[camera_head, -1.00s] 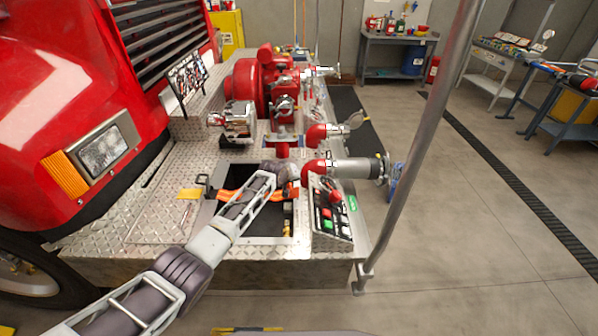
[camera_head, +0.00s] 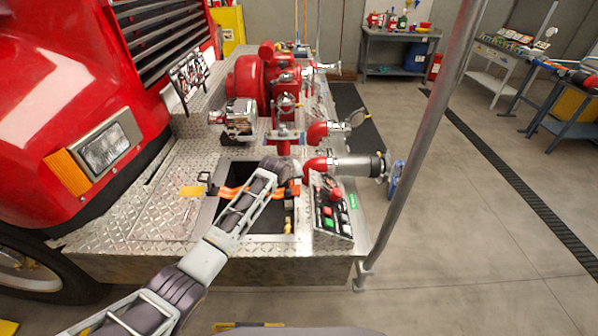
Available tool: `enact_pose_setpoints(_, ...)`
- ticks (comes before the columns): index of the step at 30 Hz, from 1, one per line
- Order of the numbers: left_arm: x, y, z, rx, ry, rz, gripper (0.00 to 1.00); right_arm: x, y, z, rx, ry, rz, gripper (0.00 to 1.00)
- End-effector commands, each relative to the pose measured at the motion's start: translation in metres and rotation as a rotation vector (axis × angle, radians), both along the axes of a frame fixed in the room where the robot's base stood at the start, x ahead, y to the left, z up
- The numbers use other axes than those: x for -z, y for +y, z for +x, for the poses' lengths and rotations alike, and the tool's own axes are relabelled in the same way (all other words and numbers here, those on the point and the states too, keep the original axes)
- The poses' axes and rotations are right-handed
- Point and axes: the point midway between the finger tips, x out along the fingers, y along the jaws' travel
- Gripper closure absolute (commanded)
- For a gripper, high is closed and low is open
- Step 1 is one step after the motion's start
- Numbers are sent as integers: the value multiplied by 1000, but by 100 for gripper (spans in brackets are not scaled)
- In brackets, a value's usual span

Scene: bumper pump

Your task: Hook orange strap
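The orange strap (camera_head: 232,191) lies across the dark recess (camera_head: 262,222) in the diamond-plate bumper. Its left end is at a dark buckle or hook (camera_head: 205,181) on the recess's left edge. Its right end shows near the recess's right edge, past my arm. My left arm reaches in from the lower left over the recess. Its gripper (camera_head: 284,168) is at the far right part of the recess, by the strap's right end and the red pipe fitting. The fingers are mostly hidden behind my wrist, so their opening is unclear. My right gripper is not in view.
A control panel (camera_head: 331,212) with colored buttons stands right of the recess. A red elbow with a grey pipe (camera_head: 352,167) is just behind it. A metal pole (camera_head: 418,140) rises at the right. The red pump (camera_head: 262,85) stands behind; a yellow tag (camera_head: 191,191) lies left.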

Motion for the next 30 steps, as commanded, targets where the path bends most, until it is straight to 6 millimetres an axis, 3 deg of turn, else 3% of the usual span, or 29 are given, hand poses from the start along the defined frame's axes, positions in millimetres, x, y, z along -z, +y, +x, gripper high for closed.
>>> enact_pose_setpoints(13,-20,-3,-20,0,0,1,100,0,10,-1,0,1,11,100)
enact_pose_setpoints(30,-22,-4,-22,-1,0,1,100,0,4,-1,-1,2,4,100)
